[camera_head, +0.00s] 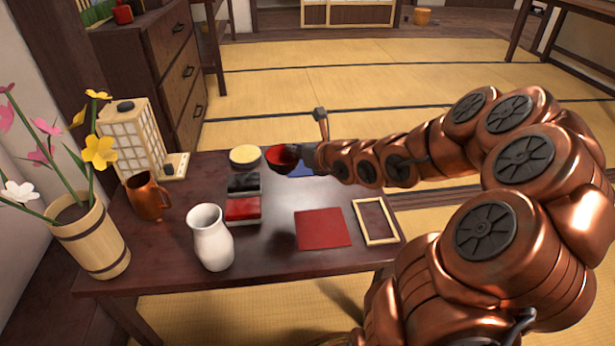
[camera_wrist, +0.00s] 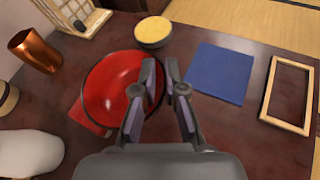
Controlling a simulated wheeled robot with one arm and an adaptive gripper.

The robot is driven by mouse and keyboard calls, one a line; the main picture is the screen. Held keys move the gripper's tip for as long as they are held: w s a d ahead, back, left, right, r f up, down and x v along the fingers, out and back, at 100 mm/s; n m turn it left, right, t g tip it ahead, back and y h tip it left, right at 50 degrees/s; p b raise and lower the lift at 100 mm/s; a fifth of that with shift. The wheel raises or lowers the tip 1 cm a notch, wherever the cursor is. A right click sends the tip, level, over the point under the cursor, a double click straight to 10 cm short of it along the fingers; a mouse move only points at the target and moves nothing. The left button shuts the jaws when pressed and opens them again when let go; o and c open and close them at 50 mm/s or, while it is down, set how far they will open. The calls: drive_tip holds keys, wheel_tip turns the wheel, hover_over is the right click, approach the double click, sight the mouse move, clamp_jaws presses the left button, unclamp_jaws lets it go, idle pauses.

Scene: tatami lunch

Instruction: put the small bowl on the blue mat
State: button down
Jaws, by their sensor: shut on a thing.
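A bowl (camera_wrist: 112,80) with a red inside and dark outside is held at its right rim by my gripper (camera_wrist: 160,78). It also shows in the head view (camera_head: 281,158), apparently raised above the table. The blue mat (camera_wrist: 220,72) lies flat to the right of the bowl in the wrist view. In the head view the blue mat (camera_head: 300,171) is mostly hidden behind my gripper and arm. A smaller bowl with a yellow top (camera_wrist: 153,30) stands behind the red bowl, left of the mat, and shows in the head view (camera_head: 245,155).
A red box (camera_head: 242,208) and a black box (camera_head: 244,184) stand left of centre. A red mat (camera_head: 322,228) and a wooden frame (camera_head: 358,222) lie at the right. A white vase (camera_head: 209,238), copper mug (camera_head: 147,196) and lantern (camera_head: 131,141) stand left. The blue mat is bare.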

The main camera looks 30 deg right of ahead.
drive_tip(key=s+d+f+m+h+b, duration=0.2)
drive_tip(key=s+d+f+b, duration=0.25)
drive_tip(key=d, duration=0.25)
drive_tip(key=shift+h, duration=0.3)
drive_tip(key=w+d+p, duration=0.1)
drive_tip(key=w+p, duration=0.2)
drive_tip(key=w, duration=0.1)
drive_tip(key=w+d+f+p, duration=0.1)
drive_tip(key=w+d+p, duration=0.1)
drive_tip(key=w+p, duration=0.1)
drive_tip(key=w+d+p, duration=0.2)
drive_tip(key=w, duration=0.2)
drive_tip(key=shift+w+d+f+p, duration=0.1)
drive_tip(key=shift+w+f+p, duration=0.15)
drive_tip(key=shift+w+p, duration=0.15)
drive_tip(key=shift+w+d+f+p, duration=0.1)
drive_tip(key=shift+w+d+p, duration=0.15)
drive_tip(key=shift+w+p, duration=0.3)
drive_tip(key=shift+w+d+f+p, duration=0.1)
drive_tip(key=shift+w+d+p, duration=0.25)
drive_tip(key=shift+p, duration=0.3)
drive_tip(key=shift+w+f+p, duration=0.2)
drive_tip(key=shift+w+p, duration=0.2)
drive_tip(key=shift+w, duration=0.25)
drive_tip(key=shift+w+d+f, duration=0.1)
drive_tip(key=shift+f, duration=1.7)
drive_tip(key=shift+f, duration=0.15)
drive_tip(key=c, duration=1.2)
unclamp_jaws()
drive_tip(key=shift+c, duration=0.2)
